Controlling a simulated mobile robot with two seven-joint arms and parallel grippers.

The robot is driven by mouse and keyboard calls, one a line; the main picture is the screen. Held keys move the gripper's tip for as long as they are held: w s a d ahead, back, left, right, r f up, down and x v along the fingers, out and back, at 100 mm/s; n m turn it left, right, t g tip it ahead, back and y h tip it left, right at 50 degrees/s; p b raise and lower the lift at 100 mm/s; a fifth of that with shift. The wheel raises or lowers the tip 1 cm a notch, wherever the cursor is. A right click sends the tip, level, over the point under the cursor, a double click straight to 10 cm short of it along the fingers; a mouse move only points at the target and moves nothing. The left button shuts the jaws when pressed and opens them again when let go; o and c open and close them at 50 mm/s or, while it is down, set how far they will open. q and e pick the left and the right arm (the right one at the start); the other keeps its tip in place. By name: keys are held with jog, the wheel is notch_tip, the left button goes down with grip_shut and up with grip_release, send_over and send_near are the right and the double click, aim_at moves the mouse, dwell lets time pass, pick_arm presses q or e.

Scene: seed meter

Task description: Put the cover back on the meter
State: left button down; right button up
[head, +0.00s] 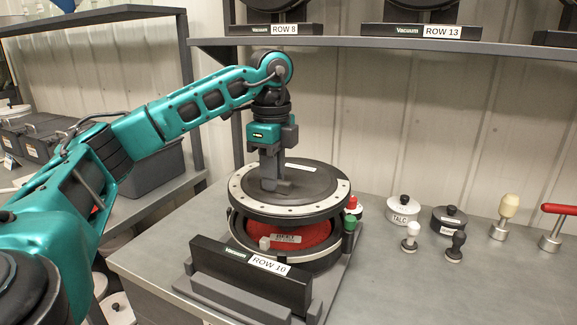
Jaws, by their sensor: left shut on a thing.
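The cover is a round black disc (315,183) with a pale dotted ring around its rim. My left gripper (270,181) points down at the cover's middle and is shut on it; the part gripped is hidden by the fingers. The cover is above the meter (315,264), roughly level, with an open gap at the front. My right gripper is out of view.
A dark bar labelled ROW 10 (250,275) stands before the meter. Green- and red-topped pieces (349,223) are close at its right. A TALC pot (403,209), a dark pot (449,219) and several knobbed tools stand farther right. A shelf (400,45) runs above. The front right bench is clear.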

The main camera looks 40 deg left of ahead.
aim_at(273, 194)
pick_arm(q)
jog(key=shift+s+f+b, duration=0.2)
jog(key=shift+f+b, duration=0.7)
jog(key=shift+b, duration=0.1)
jog(key=shift+f+b, duration=0.75)
jog(key=shift+f, duration=0.55)
jog(key=shift+w, duration=0.1)
jog(key=shift+r+p, duration=0.1)
jog(key=shift+p, duration=0.2)
jog(key=shift+f, duration=0.85)
dwell(0.5)
jog(key=shift+f+p, duration=0.25)
jog(key=shift+p, duration=0.1)
dwell(1.0)
jog(key=c, duration=1)
grip_release()
